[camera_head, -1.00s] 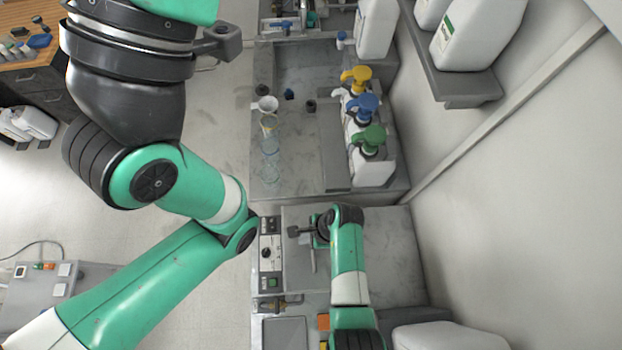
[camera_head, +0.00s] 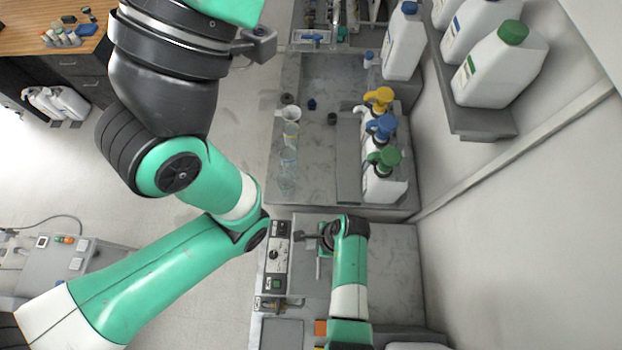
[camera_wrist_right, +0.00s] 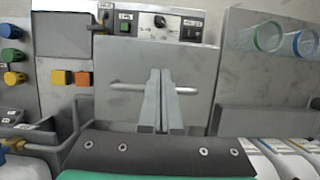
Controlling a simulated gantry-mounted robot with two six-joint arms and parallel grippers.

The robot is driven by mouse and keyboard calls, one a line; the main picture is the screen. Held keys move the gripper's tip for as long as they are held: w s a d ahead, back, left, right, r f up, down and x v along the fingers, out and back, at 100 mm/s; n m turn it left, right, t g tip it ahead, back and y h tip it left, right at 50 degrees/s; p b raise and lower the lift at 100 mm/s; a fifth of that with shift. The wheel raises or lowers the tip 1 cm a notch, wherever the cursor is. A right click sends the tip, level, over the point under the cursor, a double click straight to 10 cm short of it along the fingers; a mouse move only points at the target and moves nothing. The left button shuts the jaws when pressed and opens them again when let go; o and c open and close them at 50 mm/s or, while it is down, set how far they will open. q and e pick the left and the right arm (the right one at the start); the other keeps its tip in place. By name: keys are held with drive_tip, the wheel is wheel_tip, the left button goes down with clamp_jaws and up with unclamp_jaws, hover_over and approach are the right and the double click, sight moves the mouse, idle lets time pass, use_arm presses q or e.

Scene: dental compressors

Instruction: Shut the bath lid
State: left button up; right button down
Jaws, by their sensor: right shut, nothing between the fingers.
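The bath is a grey metal unit with a control panel (camera_head: 276,256) along its left side. A bar handle crosses the lid (camera_wrist_right: 128,86) in the right wrist view. My right gripper (camera_head: 305,236) is over the lid near the panel side. In the wrist view its fingers (camera_wrist_right: 160,72) are together and empty, overlapping the middle of the handle; contact cannot be told. My left arm crosses the left side, but its gripper is out of view.
Pump bottles (camera_head: 382,160) and glass cylinders (camera_head: 289,150) stand on the bench beyond the bath. White jugs (camera_head: 500,65) sit on a wall shelf at right. Orange and yellow blocks (camera_wrist_right: 72,78) are beside the bath. Open floor lies to the left.

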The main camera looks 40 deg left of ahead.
drive_tip(key=s+a+r+b, duration=0.1)
drive_tip(key=s+a+r, duration=0.1)
drive_tip(key=s+a, duration=0.3)
drive_tip(key=a, duration=0.3)
drive_tip(key=shift+s+r+b, duration=0.15)
drive_tip(key=shift+s+b, duration=0.15)
drive_tip(key=shift+b, duration=0.1)
drive_tip(key=shift+w+d, duration=0.1)
